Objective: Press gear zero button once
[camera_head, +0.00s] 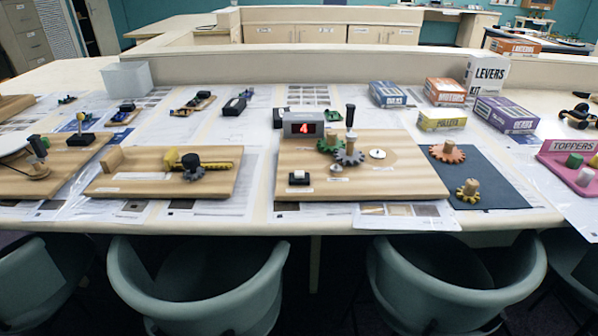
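A wooden gear board (400,183) lies on the table in the middle of the head view. At the back left of the board a grey counter box (303,127) shows a red digit 4. A green gear (329,146) stands beside a grey-blue gear (349,157) with an upright black crank handle (350,115). A white disc (377,154) and a small metal knob (336,169) are on the board. Neither of my grippers is in view.
Another wooden board (130,182) lies to the left. Boxes, including a Levers box (487,72), stand behind. Green chairs (200,300) line the table's front edge.

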